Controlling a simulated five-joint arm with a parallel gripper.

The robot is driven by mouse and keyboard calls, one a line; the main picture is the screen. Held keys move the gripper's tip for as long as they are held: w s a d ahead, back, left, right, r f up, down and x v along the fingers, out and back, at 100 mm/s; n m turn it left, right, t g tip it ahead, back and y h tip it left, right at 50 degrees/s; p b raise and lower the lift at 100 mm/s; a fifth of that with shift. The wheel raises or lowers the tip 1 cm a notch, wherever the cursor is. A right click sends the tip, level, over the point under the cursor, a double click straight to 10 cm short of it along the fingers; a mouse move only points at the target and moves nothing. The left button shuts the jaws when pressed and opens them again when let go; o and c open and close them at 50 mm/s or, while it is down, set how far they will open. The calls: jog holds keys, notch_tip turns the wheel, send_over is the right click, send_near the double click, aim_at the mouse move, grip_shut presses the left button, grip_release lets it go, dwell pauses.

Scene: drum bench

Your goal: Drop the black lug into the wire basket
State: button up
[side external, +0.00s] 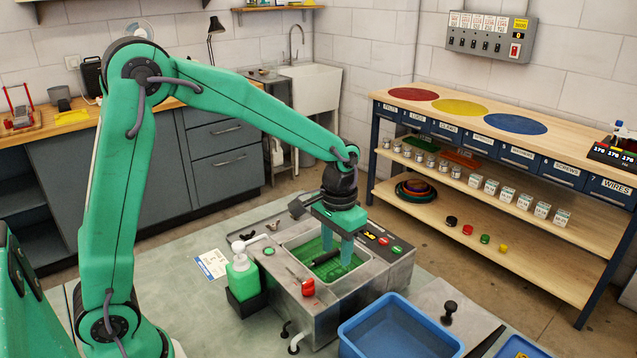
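My gripper (337,256) points down over the open basin (287,247) of a grey metal unit. Its two teal fingers stand apart, with nothing clearly visible between them. The basin has a green inside, and a dark rod-like piece (326,258) lies in it by the fingertips; contact cannot be told. A small black knob-shaped piece (450,308) stands upright on a grey plate to the right, apart from my gripper; it may be the black lug. I cannot make out a wire basket; the green basin interior is too small to tell.
A blue bin (398,330) stands in front right of the unit. A green bottle (243,276) stands at its left, and a red piece (308,287) sits on its front rim. A shelved workbench (520,205) stands behind right. The mat's left part is fairly clear.

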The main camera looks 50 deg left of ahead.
jog(key=shift+o, duration=0.3)
jog(key=shift+r, duration=0.15)
notch_tip(320, 180, up, 8)
jog(key=shift+f, duration=0.2)
dwell(0.3)
dwell(0.7)
jog(key=s+a+r+t, duration=0.2)
jog(key=s, duration=0.7)
jog(key=s+a+r+t, duration=0.2)
jog(key=s+t, duration=0.1)
jog(key=s, duration=0.6)
jog(key=shift+s+t, duration=0.3)
jog(key=shift+o, duration=0.4)
jog(key=shift+w+a+r, duration=0.1)
jog(key=shift+r, duration=0.05)
dwell(0.8)
